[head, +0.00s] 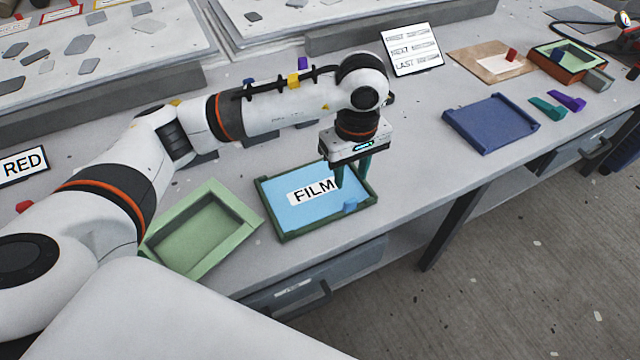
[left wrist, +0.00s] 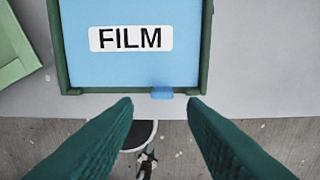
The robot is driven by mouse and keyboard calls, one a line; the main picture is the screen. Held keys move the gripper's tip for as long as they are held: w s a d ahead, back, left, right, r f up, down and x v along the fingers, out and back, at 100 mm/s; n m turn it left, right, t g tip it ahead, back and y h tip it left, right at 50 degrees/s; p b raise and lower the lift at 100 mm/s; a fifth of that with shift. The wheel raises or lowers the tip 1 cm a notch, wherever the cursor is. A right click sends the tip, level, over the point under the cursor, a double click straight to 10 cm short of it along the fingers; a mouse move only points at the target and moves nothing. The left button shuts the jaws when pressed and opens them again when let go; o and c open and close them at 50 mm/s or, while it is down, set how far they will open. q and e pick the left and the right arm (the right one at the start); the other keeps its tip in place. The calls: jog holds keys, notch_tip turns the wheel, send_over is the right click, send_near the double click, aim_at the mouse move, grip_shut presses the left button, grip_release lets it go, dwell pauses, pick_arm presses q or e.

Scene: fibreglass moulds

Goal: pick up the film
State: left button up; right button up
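The film is a light blue sheet (head: 290,203) with a white FILM label, lying flat in a dark green tray (head: 276,232) near the table's front edge. A small blue tab (head: 350,205) stands at its front right edge. In the left wrist view the film (left wrist: 130,72) fills the upper middle, and the tab (left wrist: 162,93) sits at the tray's near rim. My left gripper (head: 352,180) points down over the right part of the tray, its green fingers apart. In the wrist view the open fingers (left wrist: 160,108) have nothing between them. My right gripper is not in view.
A light green mould (head: 205,228) stands left of the tray. A blue tray (head: 492,124), teal and purple pieces and an orange-green box (head: 568,60) are to the right. A sign (head: 412,50) stands behind. The table between the trays is clear.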

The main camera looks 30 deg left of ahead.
aim_at(350, 199)
pick_arm(q)
notch_tip(350, 199, down, 3)
jog(key=shift+a+r, duration=0.1)
jog(key=shift+r, duration=0.1)
jog(key=shift+w+f, duration=0.15)
jog(key=shift+f, duration=0.2)
jog(key=shift+d+f+p, duration=0.2)
jog(key=shift+f+p, duration=0.4)
jog(key=shift+f, duration=0.1)
jog(key=f, duration=0.2)
jog(key=shift+s+d+f+p, duration=0.15)
jog(key=shift+s+f+p, duration=0.1)
jog(key=shift+f+p, duration=0.1)
jog(key=shift+f, duration=0.35)
jog(key=shift+w+f, duration=0.1)
jog(key=shift+f, duration=0.1)
jog(key=c, duration=0.7)
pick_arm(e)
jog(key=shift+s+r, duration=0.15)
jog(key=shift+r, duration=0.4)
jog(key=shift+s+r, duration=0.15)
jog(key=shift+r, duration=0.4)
